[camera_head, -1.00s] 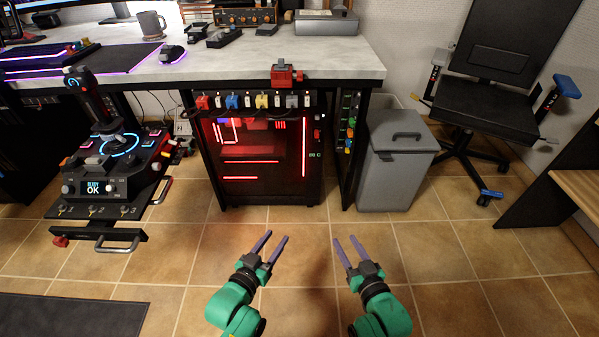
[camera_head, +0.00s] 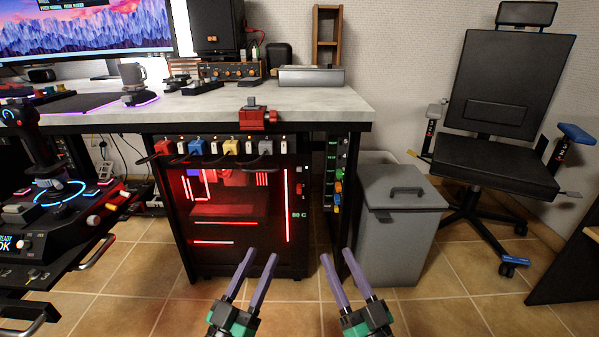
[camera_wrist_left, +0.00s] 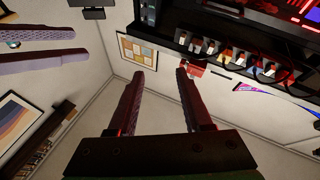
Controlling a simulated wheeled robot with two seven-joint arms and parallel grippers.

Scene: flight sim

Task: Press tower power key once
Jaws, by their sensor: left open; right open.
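The tower (camera_head: 238,262) is a black PC case with red-lit insides under the desk, in the head view. Small white and red controls (camera_head: 299,181) sit on its upper right front edge, above a green "80 C" readout. I cannot tell which of them is the power key. My left gripper (camera_head: 262,252) is open and empty, low in front of the tower's right part and apart from it. It also shows open in the left wrist view (camera_wrist_left: 160,72). My right gripper (camera_head: 336,253) is open and empty, to the right of the tower's front.
A row of coloured plugs and switches (camera_head: 222,147) runs under the desk edge (camera_head: 325,110) above the tower. A red clamp (camera_head: 257,118) is on that edge. A grey bin (camera_head: 398,240) stands right of the tower. A joystick console (camera_head: 60,215) is at left.

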